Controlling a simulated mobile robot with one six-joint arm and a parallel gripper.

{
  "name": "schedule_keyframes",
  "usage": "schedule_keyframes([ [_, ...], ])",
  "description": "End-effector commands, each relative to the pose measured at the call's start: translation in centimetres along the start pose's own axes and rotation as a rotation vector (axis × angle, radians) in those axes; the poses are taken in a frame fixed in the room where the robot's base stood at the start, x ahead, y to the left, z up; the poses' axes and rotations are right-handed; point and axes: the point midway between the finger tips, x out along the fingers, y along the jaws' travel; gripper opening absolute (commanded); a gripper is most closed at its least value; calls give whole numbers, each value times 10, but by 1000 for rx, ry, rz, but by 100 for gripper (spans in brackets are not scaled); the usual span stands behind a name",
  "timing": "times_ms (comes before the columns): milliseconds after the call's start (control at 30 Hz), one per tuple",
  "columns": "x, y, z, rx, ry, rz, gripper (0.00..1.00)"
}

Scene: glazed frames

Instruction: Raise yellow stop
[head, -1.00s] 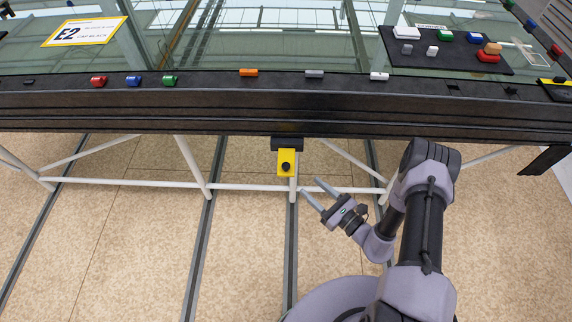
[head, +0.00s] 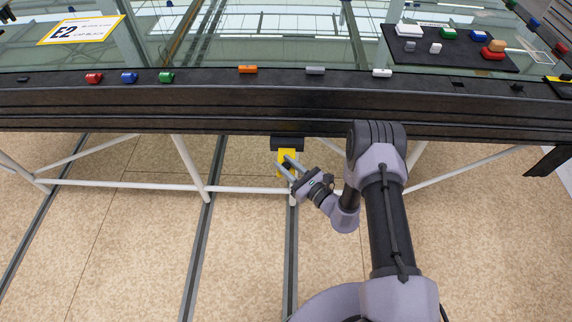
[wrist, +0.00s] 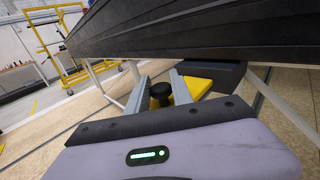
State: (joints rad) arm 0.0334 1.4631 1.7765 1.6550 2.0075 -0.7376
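The yellow stop (head: 282,157) hangs under the front edge of the black-framed glass table on a dark mount (head: 287,143). In the wrist view the yellow stop (wrist: 196,90) carries a black knob (wrist: 160,91). My gripper (head: 288,166) is open, with its two fingers pointing at the stop. In the wrist view my gripper (wrist: 156,88) has one finger on each side of the knob, with gaps that show on both sides. In the head view the fingers cover part of the stop and hide the knob.
The black table beam (head: 200,110) runs just above my gripper. White frame legs (head: 190,165) stand below it. Coloured blocks line the table edge, and a black mat (head: 465,62) with several blocks lies at the right. The tiled floor below is open.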

Motion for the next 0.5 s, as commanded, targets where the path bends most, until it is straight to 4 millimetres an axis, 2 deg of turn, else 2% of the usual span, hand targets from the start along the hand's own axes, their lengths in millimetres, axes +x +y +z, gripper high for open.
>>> schedule_keyframes([
  [33,0,0,0,0,0,0,15],
  [100,0,0,0,0,0,0,2],
  [133,0,0,0,0,0,0,0],
  [500,0,0,0,1,1,0,0],
])
